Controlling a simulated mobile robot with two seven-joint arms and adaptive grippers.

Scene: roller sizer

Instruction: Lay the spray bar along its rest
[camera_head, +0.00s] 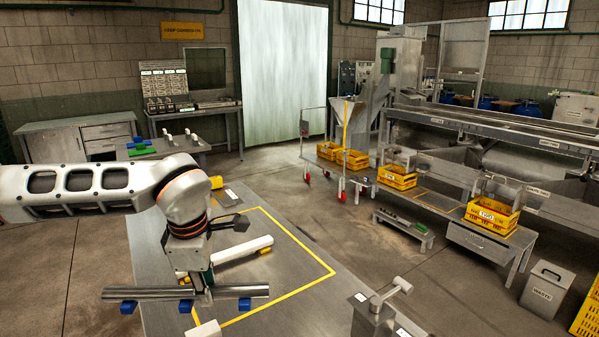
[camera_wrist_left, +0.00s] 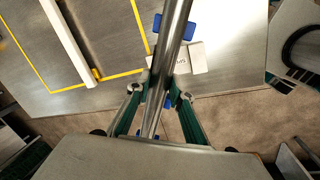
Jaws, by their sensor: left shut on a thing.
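The spray bar (camera_head: 235,291) is a shiny steel tube with blue pieces along it. My left gripper (camera_head: 201,292) is shut around it near its middle. In the head view the bar looks about level, and its left end reaches past the table's left edge. In the left wrist view the bar (camera_wrist_left: 173,30) runs between the two fingers and crosses over a white labelled block (camera_wrist_left: 187,60). A long white bar (camera_head: 240,255) lies on the table inside a yellow outline; I cannot tell whether it is the rest. My right gripper is out of view.
The steel table (camera_head: 300,300) has bare room inside its yellow outline (camera_head: 322,276). A steel box with a white handle (camera_head: 386,301) stands at its right front.

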